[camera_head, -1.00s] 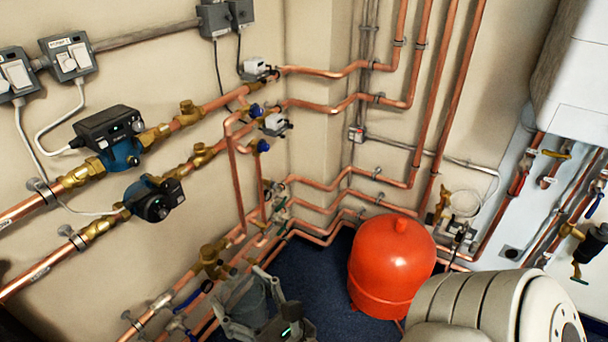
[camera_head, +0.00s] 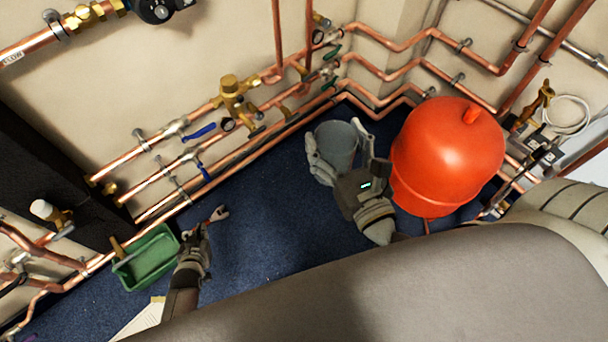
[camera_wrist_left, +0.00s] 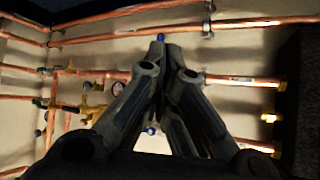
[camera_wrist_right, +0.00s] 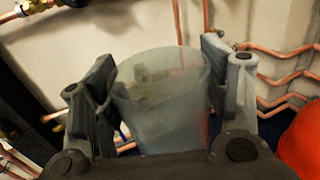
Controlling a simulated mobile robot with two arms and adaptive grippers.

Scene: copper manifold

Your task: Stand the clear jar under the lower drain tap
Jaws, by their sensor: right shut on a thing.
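The clear jar (camera_head: 337,143) is a greyish see-through cup, held above the blue floor in the head view. My right gripper (camera_head: 342,160) is shut on it, one finger on each side; the jar also shows between the fingers in the right wrist view (camera_wrist_right: 165,105). My left gripper (camera_head: 197,233) is low over the floor; its fingers close together in the left wrist view (camera_wrist_left: 172,65), with nothing seen between them. Brass valve fittings (camera_head: 235,95) sit on the copper wall pipes left of the jar. I cannot tell which fitting is the lower drain tap.
A red tank (camera_head: 447,155) stands just right of the jar. Blue lever handles (camera_head: 198,131) stick out from the low pipes. A green tray (camera_head: 150,258) and a wrench-like tool (camera_head: 215,215) lie near my left gripper.

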